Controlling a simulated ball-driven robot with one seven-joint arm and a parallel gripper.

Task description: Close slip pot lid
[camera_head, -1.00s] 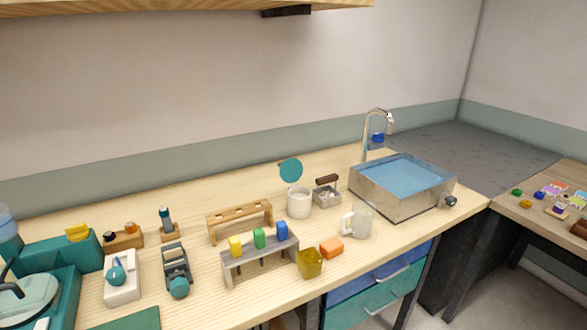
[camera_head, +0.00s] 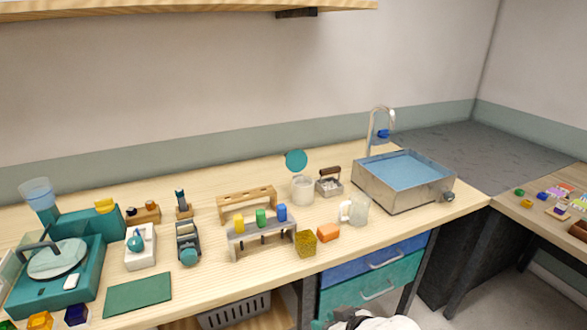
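The slip pot (camera_head: 302,190) is a small white pot standing on the bench, left of the sink. Its round teal lid (camera_head: 296,160) stands raised, tilted up at the pot's back edge, so the pot is open. My gripper's fingers cannot be made out there, and nothing of mine is near the pot.
A grey rack (camera_head: 262,240) and a wooden rack (camera_head: 247,203) stand to the left. The sink (camera_head: 402,180) is at the right.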

